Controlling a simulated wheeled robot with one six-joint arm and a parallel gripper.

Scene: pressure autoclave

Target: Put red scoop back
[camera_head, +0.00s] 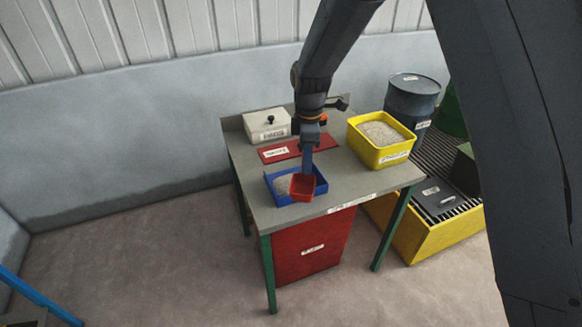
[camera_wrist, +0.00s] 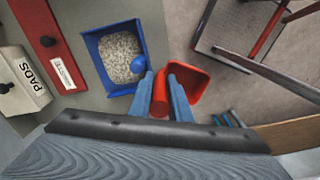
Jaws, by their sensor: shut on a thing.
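The red scoop (camera_head: 302,188) is held in my gripper (camera_head: 308,160), which points down over the front of the table. In the head view the scoop overlaps the right part of a blue tray (camera_head: 278,200) of pale granules. In the wrist view the scoop (camera_wrist: 196,80) shows between and beyond my gripper's fingers (camera_wrist: 167,88), to the right of the blue tray (camera_wrist: 96,62). A flat red labelled mat (camera_head: 298,149) lies bare behind the tray; it also shows in the wrist view (camera_wrist: 46,42).
A yellow bin (camera_head: 368,154) of granules stands at the table's right. A white box (camera_head: 266,126) with a black knob stands at the back left. A dark blue drum (camera_head: 410,98) and a yellow-sided grated platform (camera_head: 437,235) stand right of the table (camera_head: 335,180).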

